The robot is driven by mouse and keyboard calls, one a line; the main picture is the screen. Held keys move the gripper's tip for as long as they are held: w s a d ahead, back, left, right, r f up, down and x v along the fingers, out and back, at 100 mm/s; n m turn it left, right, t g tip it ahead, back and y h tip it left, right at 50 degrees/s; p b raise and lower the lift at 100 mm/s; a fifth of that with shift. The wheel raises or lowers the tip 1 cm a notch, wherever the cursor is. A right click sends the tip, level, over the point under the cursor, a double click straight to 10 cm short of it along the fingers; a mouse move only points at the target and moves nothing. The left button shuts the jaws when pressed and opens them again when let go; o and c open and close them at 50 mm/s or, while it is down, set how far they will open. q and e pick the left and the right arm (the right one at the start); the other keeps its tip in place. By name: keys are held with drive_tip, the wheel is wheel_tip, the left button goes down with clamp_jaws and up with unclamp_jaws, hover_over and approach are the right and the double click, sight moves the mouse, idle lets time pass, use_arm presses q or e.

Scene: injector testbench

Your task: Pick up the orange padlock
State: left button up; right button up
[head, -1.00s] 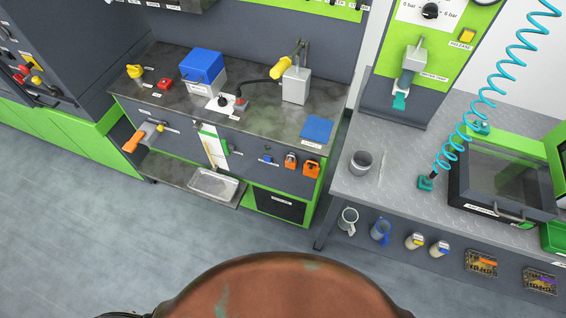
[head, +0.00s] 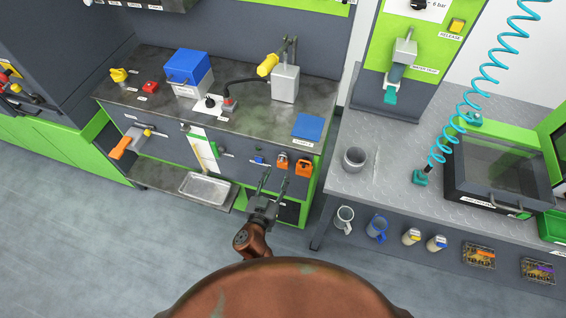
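Two orange lock-like items hang side by side on the front panel of the dark workbench in the head view. My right gripper is not in view.
A blue pad (head: 308,127) lies on the bench top above the padlocks. A metal tray (head: 205,188) sits on the low shelf to the left. The grey table (head: 352,185) stands to the right, with mugs hanging under its edge. The floor in front is clear.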

sight(282, 164)
use_arm(q)
drive_tip(key=x, duration=0.6)
drive_tip(key=shift+s+f+b, duration=0.1)
drive_tip(key=shift+b, duration=0.25)
drive_tip(key=shift+c, duration=0.2)
drive_tip(key=c, duration=0.9)
